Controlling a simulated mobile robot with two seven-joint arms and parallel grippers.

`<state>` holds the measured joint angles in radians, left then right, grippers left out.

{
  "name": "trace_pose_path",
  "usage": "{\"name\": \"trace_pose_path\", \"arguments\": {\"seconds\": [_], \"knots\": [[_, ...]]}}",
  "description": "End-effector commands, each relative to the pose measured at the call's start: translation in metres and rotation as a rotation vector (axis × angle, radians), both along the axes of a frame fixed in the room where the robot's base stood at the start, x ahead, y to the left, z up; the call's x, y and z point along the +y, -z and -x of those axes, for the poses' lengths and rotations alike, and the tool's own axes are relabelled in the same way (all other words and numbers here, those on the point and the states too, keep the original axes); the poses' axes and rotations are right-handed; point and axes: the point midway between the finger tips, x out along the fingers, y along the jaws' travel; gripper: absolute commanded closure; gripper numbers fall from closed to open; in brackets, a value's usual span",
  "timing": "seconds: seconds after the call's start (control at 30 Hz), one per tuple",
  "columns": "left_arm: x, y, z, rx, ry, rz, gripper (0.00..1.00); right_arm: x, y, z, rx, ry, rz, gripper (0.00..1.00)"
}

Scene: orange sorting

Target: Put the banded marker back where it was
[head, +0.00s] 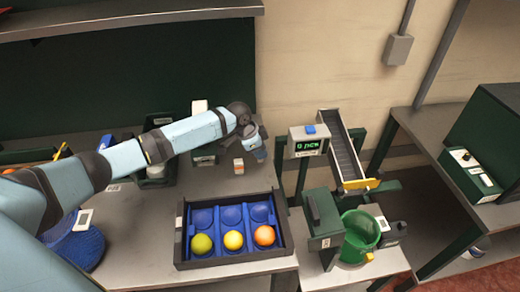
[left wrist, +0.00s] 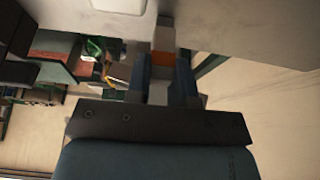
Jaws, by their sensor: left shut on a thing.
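The banded marker is a small white block with an orange band (head: 238,165), low over or on the table behind the fruit tray; I cannot tell whether it touches the table. My left gripper (head: 256,150) is beside it at the right. In the left wrist view the orange band (left wrist: 162,58) shows between the two fingers of my left gripper (left wrist: 163,72), which is shut on the marker. My right gripper is not in view.
A dark-framed tray (head: 238,262) with blue cups holds a green, a yellow and an orange fruit in its front row. A chute (head: 343,150), a display box (head: 308,140) and a green basket (head: 361,232) stand to the right. Dark holders (head: 160,172) stand behind my left arm.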

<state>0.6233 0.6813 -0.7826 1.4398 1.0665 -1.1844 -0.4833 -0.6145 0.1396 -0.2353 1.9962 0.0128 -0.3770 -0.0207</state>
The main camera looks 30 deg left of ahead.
Motion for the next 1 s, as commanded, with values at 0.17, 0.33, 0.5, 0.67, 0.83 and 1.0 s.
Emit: {"name": "trace_pose_path", "arguments": {"seconds": [0.17, 0.33, 0.5, 0.67, 0.83, 1.0], "knots": [[0.0000, 0.0030, 0.0000, 0.000, 0.000, 0.000, 1.00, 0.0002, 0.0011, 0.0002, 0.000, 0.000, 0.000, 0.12], [0.0001, 0.0024, 0.0000, 0.000, 0.000, 0.000, 0.74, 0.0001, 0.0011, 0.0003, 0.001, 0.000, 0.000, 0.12], [0.0001, 0.0024, 0.0000, 0.000, 0.000, 0.000, 0.49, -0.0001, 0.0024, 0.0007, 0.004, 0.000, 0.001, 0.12], [0.0003, 0.0025, -0.0001, 0.001, 0.000, -0.001, 0.44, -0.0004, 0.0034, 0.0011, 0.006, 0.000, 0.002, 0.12], [0.0003, 0.0024, 0.0000, 0.000, 0.000, 0.000, 0.27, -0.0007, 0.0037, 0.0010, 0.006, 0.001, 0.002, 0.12], [0.0003, 0.0021, 0.0000, 0.000, 0.000, 0.000, 0.27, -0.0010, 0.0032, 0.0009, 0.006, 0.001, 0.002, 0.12]]}}
